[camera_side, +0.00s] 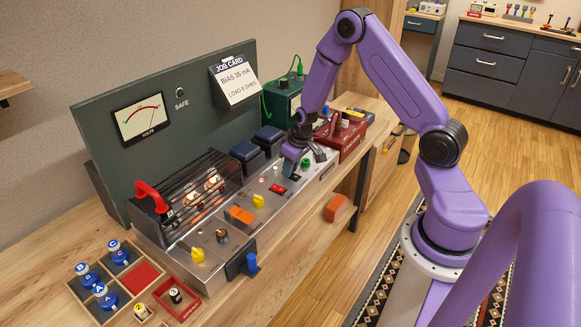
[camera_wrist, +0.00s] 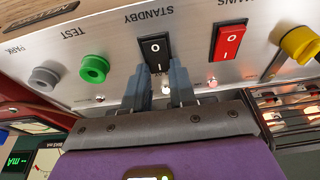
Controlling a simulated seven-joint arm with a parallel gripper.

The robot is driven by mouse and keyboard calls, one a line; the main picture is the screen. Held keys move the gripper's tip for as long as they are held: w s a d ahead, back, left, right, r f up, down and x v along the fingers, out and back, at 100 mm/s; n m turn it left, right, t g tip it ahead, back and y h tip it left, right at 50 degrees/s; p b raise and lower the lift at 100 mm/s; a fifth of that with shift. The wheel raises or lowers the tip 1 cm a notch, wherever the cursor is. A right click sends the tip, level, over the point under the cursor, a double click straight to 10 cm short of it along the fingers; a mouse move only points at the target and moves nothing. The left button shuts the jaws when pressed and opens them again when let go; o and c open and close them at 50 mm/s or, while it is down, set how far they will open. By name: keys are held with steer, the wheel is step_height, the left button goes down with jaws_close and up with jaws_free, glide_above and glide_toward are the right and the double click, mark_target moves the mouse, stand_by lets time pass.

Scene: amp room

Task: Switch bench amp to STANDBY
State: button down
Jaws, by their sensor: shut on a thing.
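The bench amp (camera_side: 222,262) is a metal chassis on the wooden bench, with glowing tubes in a cage. In the wrist view its panel is upside down. I cannot tell which way the rocker is tipped.
A job card (camera_side: 236,82) and meter (camera_side: 138,117) are on the back panel. A red box (camera_side: 345,137) is just beyond my gripper. A tray with blue-topped pieces (camera_side: 80,297) is at front left.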

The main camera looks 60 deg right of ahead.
mark_target(302, 182)
steer(key=c, duration=0.9)
jaws_free()
steer(key=v, duration=1.7)
steer(key=shift+r, duration=0.2)
steer(key=shift+s+a, duration=0.1)
steer(key=s+a+r+n+g+y, duration=0.15)
steer(key=s+a+n, duration=0.6)
steer(key=a, duration=0.75)
steer(key=s+a+n, duration=0.1)
steer(key=s, duration=0.5)
steer(key=s+a+r+n+g, duration=0.1)
steer(key=s+a+n, duration=0.1)
steer(key=s, duration=0.4)
steer(key=s+a+r+n+h, duration=0.1)
steer(key=s+n, duration=0.1)
steer(key=s, duration=0.4)
steer(key=shift+a+r, duration=0.1)
steer(key=shift+a, duration=0.2)
